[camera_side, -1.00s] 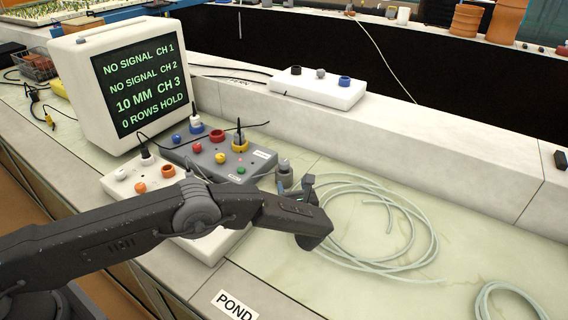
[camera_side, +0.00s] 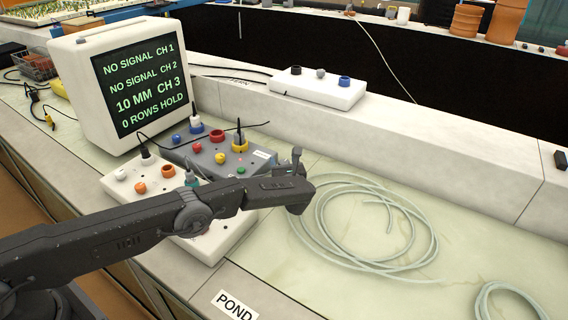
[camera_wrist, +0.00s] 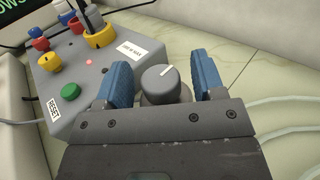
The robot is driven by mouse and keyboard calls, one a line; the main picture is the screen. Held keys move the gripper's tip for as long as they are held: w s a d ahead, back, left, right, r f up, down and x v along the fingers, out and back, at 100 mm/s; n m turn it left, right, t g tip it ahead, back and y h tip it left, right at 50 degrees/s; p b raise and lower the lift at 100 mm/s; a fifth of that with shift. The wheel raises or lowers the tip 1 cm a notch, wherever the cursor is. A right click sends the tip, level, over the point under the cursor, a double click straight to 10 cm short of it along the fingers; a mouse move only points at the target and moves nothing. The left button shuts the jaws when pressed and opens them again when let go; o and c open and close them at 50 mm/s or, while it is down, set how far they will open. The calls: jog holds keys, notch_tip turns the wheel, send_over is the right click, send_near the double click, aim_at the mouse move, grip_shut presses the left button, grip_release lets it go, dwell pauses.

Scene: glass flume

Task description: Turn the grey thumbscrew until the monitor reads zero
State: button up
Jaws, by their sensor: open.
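The grey thumbscrew (camera_wrist: 161,83), a round knob with a white mark on top, stands between the two blue fingers of my gripper (camera_wrist: 160,85) in the wrist view. The fingers are open, with a gap on each side of it. In the side view my gripper (camera_side: 298,178) is just past the grey control box, and the arm hides the thumbscrew. The monitor (camera_side: 140,85) reads "NO SIGNAL CH 1", "NO SIGNAL CH 2", "10 MM CH 3" and "0 ROWS HOLD".
The grey control box (camera_side: 208,158) with coloured knobs and plugs is close beside my gripper. A white box (camera_side: 200,247) lies partly under my arm. Coiled clear tubing (camera_side: 345,262) lies to the right. A white three-knob box (camera_side: 318,88) sits on the ledge behind.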

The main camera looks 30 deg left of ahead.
jog(key=c, duration=0.9)
jog(key=shift+c, duration=0.2)
jog(key=shift+h, duration=0.3)
jog(key=shift+r+m+t+h, duration=0.1)
jog(key=shift+m+t+h, duration=0.5)
jog(key=shift+m+t, duration=0.1)
jog(key=shift+m+t+h, duration=1.3)
jog(key=shift+m+h, duration=0.4)
jog(key=shift+h, duration=0.6)
